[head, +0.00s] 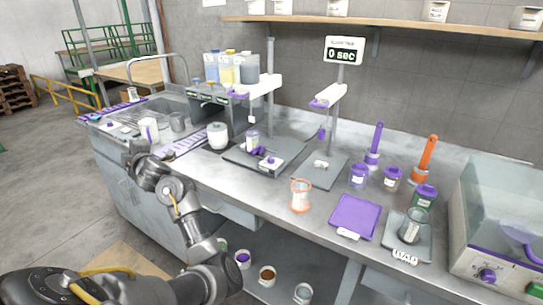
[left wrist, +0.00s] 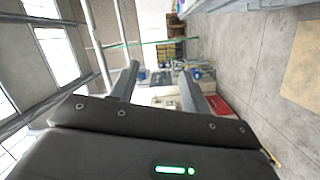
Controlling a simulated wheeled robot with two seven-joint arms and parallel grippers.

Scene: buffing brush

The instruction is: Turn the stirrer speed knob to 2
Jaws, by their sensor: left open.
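A stirrer stand (head: 270,85) with a grey plate and a white-and-purple head stands mid-bench. A small white box (head: 270,163) with a purple knob on top sits at its plate's front edge; I cannot read its marks. A second stand (head: 332,120) to its right carries a sign reading "0 sec" (head: 344,54). My left gripper (head: 137,150) is near the bench's left front edge, well left of the knob. The left wrist view shows its fingers (left wrist: 160,88) apart with nothing between them. My right gripper is not in view.
A white cup (head: 149,129) stands close to my left gripper. A white jar (head: 218,136), an orange-rimmed beaker (head: 301,196) and a purple mat (head: 355,216) are along the bench. A clear-walled box (head: 500,215) with a purple knob (head: 487,275) stands at the right.

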